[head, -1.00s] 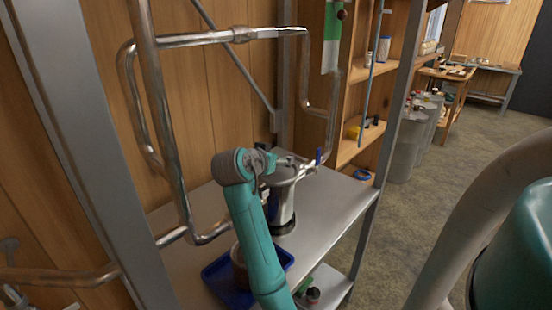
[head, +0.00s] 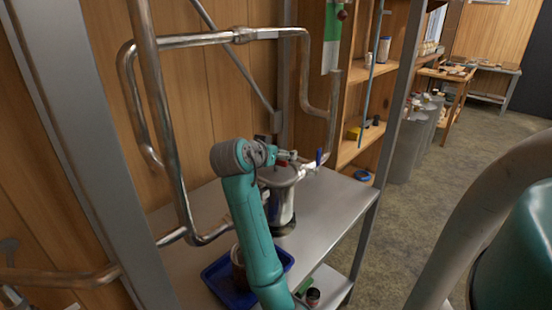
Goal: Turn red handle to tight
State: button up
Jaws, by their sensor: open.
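A small red handle (head: 284,154) shows just right of my gripper, above the steel canister (head: 283,205) on the metal shelf. My gripper (head: 272,155) is open, at the end of my teal arm, close beside the red handle at the canister's top. It is small and partly hidden by my wrist, so I cannot tell whether the fingers touch the handle. A blue handle (head: 319,157) stands upright on the pipe fitting a little further right.
A blue tray (head: 216,286) with a brown container (head: 238,270) lies partly behind my arm. Bent metal pipes (head: 170,130) and a grey post (head: 75,120) stand left. The metal shelf (head: 335,205) is clear right of the canister.

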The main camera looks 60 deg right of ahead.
notch_tip(320, 180, up, 8)
jog(key=shift+f, duration=0.2)
jog(key=shift+c, duration=0.3)
